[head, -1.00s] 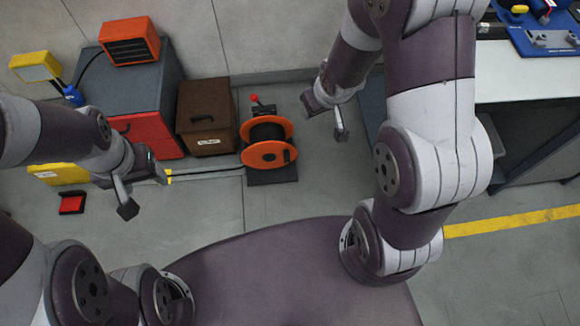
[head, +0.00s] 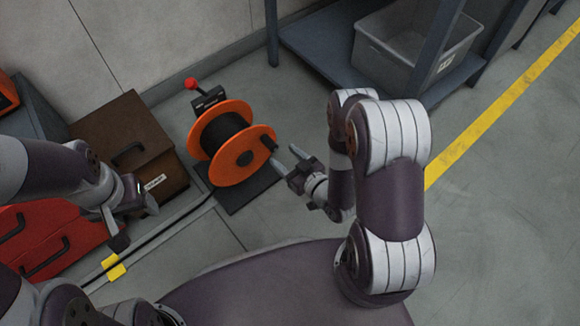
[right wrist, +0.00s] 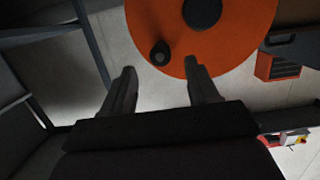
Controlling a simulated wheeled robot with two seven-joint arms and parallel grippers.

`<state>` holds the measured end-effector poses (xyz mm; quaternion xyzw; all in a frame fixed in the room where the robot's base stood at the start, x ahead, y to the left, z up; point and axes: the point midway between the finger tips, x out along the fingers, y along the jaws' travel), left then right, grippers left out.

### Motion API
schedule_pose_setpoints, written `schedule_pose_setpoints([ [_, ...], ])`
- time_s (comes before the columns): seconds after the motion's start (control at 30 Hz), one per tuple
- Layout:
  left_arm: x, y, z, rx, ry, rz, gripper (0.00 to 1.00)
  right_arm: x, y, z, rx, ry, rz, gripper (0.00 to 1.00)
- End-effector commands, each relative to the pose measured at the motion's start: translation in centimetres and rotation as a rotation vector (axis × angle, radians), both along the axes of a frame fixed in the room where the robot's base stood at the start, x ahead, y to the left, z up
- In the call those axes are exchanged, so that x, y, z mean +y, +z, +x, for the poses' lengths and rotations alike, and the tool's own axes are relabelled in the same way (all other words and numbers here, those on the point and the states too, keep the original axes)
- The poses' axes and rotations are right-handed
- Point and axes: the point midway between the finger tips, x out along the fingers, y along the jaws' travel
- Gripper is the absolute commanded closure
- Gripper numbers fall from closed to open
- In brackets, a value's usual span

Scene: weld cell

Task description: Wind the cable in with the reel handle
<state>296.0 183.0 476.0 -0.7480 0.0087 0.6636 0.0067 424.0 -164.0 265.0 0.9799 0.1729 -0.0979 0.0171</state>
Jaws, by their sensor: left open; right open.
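The cable reel (head: 238,168) stands on a dark base plate on the floor, with orange flanges and dark cable (head: 222,132) wound between them. A black handle knob (head: 268,144) sticks out from the near flange; it also shows in the right wrist view (right wrist: 160,52). My right gripper (head: 283,157) is open just right of and below the knob. In the right wrist view its fingertips (right wrist: 160,68) straddle the knob's line, with the knob slightly beyond them. Contact cannot be seen. My left gripper (head: 135,224) is open and empty, left of the reel. Loose cable (head: 160,234) runs along the floor leftward.
A red-knobbed lever (head: 191,84) stands behind the reel. A brown case (head: 120,140) and red drawers (head: 40,240) are to the left. A yellow marker (head: 113,267) sits at the cable. A shelf holding a grey bin (head: 400,52) is behind right. The right floor is clear.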

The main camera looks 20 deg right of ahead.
Motion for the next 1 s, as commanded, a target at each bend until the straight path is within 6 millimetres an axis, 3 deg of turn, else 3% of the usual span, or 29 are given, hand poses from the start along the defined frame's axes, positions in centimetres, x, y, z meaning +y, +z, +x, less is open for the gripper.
schedule_pose_setpoints([
  [0.4,0.0,-2.8,0.0,0.001,0.0,0.0,0.36,2.0,-1.4,5.5,-0.003,0.002,-0.002,0.4],
  [0.83,0.0,-3.0,0.0,0.001,0.0,0.0,0.36,2.3,-1.3,6.4,0.0,-0.001,0.0,0.4],
  [0.87,0.0,-3.0,0.0,0.001,0.0,0.0,0.36,2.3,-1.3,6.4,0.0,-0.001,0.0,0.47],
  [1.0,0.0,-3.0,0.0,0.001,0.0,0.0,0.36,2.3,-1.3,6.4,0.0,-0.001,0.0,0.93],
])
